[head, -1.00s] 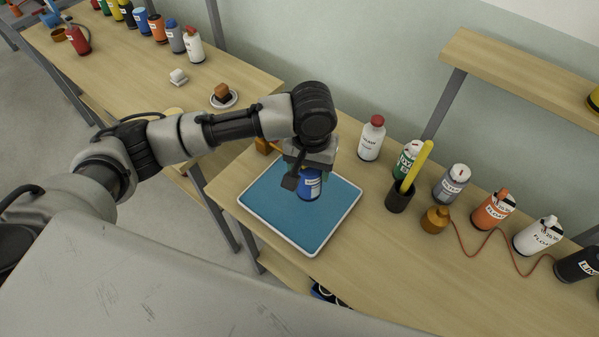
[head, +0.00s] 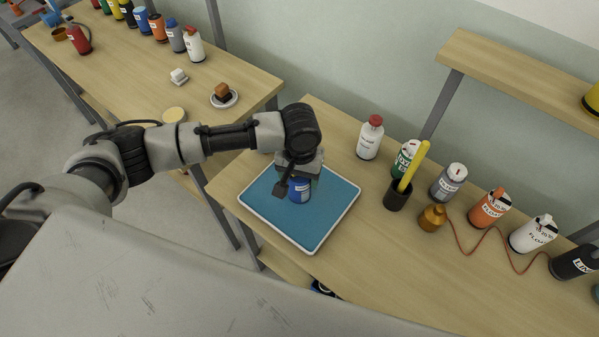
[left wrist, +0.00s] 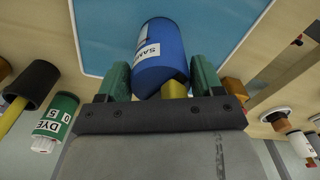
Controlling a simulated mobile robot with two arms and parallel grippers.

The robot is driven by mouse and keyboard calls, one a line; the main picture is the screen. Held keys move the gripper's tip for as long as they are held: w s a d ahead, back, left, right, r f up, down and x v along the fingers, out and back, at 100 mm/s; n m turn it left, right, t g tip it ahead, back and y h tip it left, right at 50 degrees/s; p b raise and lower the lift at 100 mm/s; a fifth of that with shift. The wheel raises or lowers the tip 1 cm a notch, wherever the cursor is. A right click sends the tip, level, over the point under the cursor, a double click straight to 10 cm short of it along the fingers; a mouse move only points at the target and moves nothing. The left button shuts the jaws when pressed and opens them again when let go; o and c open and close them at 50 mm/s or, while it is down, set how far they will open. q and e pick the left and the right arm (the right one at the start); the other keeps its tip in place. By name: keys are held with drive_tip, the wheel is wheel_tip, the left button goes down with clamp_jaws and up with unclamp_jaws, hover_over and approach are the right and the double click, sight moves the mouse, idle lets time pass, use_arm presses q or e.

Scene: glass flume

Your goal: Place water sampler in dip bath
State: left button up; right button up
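The water sampler, a blue bottle with a white label (head: 299,191), is in my left gripper (head: 297,180). In the left wrist view the sampler (left wrist: 160,55) sits between the two green fingers, with a yellow part at its near end. The gripper (left wrist: 161,85) is shut on it. The dip bath is a shallow, white-rimmed tray with a blue inside (head: 318,222), and the sampler is over its middle-upper part. I cannot tell whether the sampler touches the bath's bottom. The bath also shows in the left wrist view (left wrist: 100,30). My right gripper is not in view.
Right of the bath stand a white bottle with a red cap (head: 370,138), a black cup with a yellow rod (head: 397,195), an amber bottle (head: 432,218) and several labelled bottles. A shelf (head: 520,80) is above them. Another bench (head: 130,70) is at left.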

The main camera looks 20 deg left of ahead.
use_arm(q)
drive_tip(key=o, duration=0.3)
drive_tip(key=shift+r, duration=0.1)
wheel_tip(320, 180, up, 12)
drive_tip(key=b, duration=0.1)
drive_tip(key=shift+b, duration=0.35)
